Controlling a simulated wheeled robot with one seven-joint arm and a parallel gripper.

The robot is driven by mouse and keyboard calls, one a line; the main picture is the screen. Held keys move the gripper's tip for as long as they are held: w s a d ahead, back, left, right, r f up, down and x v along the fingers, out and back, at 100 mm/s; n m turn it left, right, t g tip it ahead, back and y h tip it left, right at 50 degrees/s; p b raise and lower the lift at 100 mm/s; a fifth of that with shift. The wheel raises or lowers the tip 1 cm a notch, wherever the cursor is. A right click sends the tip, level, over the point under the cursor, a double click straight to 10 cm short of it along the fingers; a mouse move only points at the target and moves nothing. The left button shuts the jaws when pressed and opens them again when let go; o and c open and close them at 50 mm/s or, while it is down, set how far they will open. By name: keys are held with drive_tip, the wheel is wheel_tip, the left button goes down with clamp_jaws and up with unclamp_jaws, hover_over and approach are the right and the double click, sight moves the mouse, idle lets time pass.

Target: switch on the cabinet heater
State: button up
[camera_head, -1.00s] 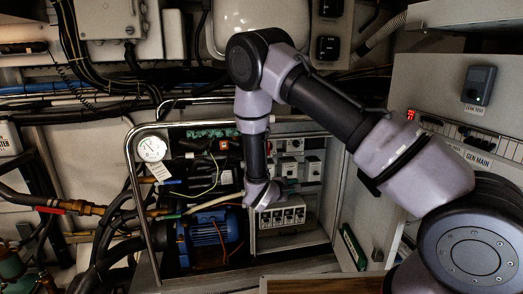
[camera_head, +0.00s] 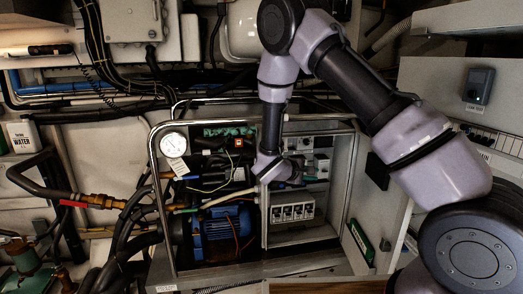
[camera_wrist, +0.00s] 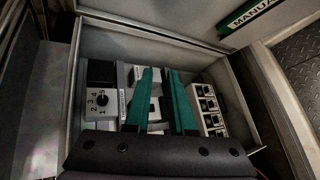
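The open cabinet (camera_head: 352,190) holds a row of white switches (camera_head: 292,212) low down and further modules (camera_head: 318,166) above. I cannot read which one is the heater's. In the wrist view, a grey module with a numbered rotary knob (camera_wrist: 97,100) is at left, light labelled modules (camera_wrist: 137,78) are in the middle, and the switch row (camera_wrist: 208,105) is at right. My gripper (camera_wrist: 160,72) has two green fingers with a gap between them, pointing at the middle modules. The fingers partly hide these modules. I cannot tell whether they touch anything. Nothing is visibly held.
A blue motor (camera_head: 222,232), hoses and a round gauge (camera_head: 174,143) crowd the cabinet's left side. A metal tube frame (camera_head: 153,200) borders it. A green manual (camera_head: 360,240) sits at the right. A grey control panel (camera_head: 460,80) stands further right.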

drive_tip(key=s+d+r+m+g+y, duration=0.3)
drive_tip(key=s+d+r+m+g, duration=0.6)
drive_tip(key=r, duration=0.7)
drive_tip(key=s+a+r+m+t+y, duration=0.1)
drive_tip(key=s+r+m+t+y, duration=0.2)
drive_tip(key=s+r, duration=0.4)
drive_tip(key=s+a+r+m+t+y, duration=0.1)
drive_tip(key=s+r+m+t+y, duration=0.2)
drive_tip(key=s, duration=0.9)
wheel_tip(320, 180, up, 5)
drive_tip(key=t+y, duration=0.1)
drive_tip(key=y, duration=0.2)
drive_tip(key=shift+s+r, duration=0.15)
drive_tip(key=shift+s, duration=0.1)
drive_tip(key=shift+a, duration=0.1)
